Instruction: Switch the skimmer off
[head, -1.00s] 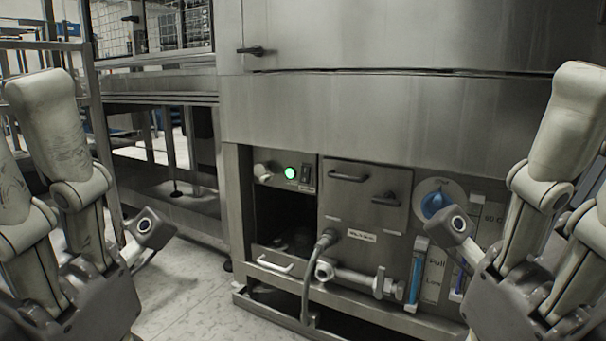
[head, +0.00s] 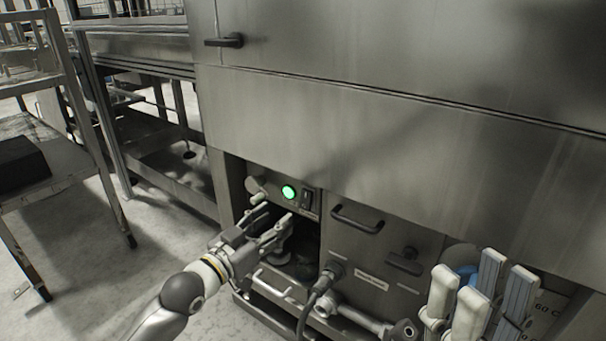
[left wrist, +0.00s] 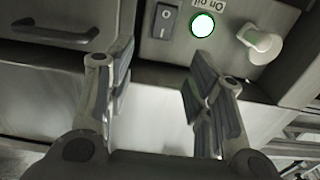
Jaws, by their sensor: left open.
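The skimmer panel (head: 270,190) is a small metal strip low in the machine's front. It carries a lit green lamp (head: 289,192), a dark rocker switch (head: 306,198) and a pale knob (head: 257,197). In the left wrist view the panel is upside down, with the switch (left wrist: 165,21) left of the glowing lamp (left wrist: 203,25). My left gripper (head: 279,213) is open and empty, just below and in front of the panel, apart from the switch. Its spread fingers show in the left wrist view (left wrist: 162,75). My right gripper (head: 480,285) is at lower right; its opening is unclear.
A dark recess lies under the panel. Open floor (head: 165,235) lies to the left.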

